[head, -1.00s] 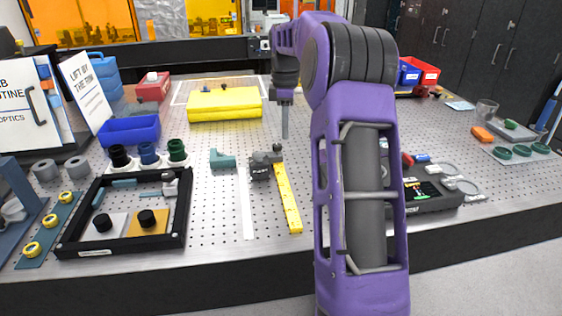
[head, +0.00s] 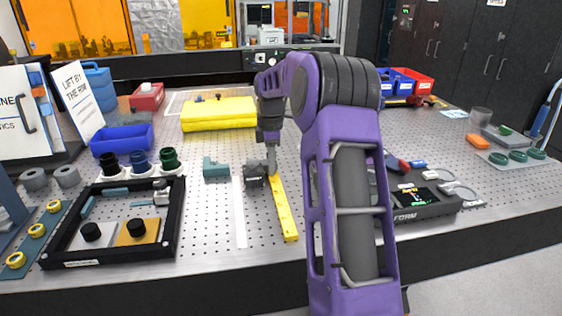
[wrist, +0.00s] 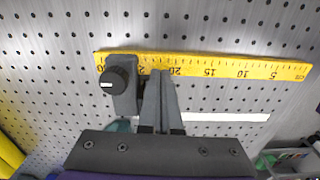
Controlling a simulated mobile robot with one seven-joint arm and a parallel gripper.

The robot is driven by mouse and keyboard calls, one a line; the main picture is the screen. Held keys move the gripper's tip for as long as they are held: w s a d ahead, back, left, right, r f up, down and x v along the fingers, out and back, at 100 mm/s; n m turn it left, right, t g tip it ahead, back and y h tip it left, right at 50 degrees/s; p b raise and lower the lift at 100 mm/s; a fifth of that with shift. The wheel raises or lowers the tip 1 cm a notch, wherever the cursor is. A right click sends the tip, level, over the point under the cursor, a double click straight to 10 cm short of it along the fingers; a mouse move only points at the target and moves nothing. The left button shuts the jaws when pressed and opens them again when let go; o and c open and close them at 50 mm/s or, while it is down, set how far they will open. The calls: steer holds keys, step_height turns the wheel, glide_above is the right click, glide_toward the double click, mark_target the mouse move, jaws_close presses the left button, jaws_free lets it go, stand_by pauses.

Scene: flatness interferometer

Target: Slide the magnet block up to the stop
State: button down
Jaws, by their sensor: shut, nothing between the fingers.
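The magnet block (head: 254,177) is a dark grey block with a black knob, standing on the perforated table at the far end of the yellow ruler. In the wrist view the block (wrist: 121,90) is at the ruler's left end. A teal angled piece (head: 215,171), which looks like the stop, lies left of the block with a gap between them. My gripper (head: 271,168) is shut and empty, lowered beside the block. In the wrist view its fingertips (wrist: 160,74) are just right of the block, near the 20 mark; I cannot tell whether they touch it.
The yellow ruler (head: 282,210) and a white strip (head: 240,212) run towards the table's front edge. A black frame (head: 175,215) with knobbed plates is at left. A yellow case (head: 218,114) lies behind. A dark instrument (head: 425,201) is at right, partly behind my arm.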

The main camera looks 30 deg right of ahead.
steer(key=shift+w+a, duration=0.15)
steer(key=shift+a, duration=0.25)
steer(key=shift+w+a+r+p, duration=0.15)
steer(key=shift+a+p, duration=0.35)
steer(key=shift+p, duration=0.1)
steer(key=shift+w+a+f, duration=0.1)
steer(key=shift+a+f, duration=0.1)
steer(key=shift+a, duration=0.05)
steer(key=shift+d, duration=0.1)
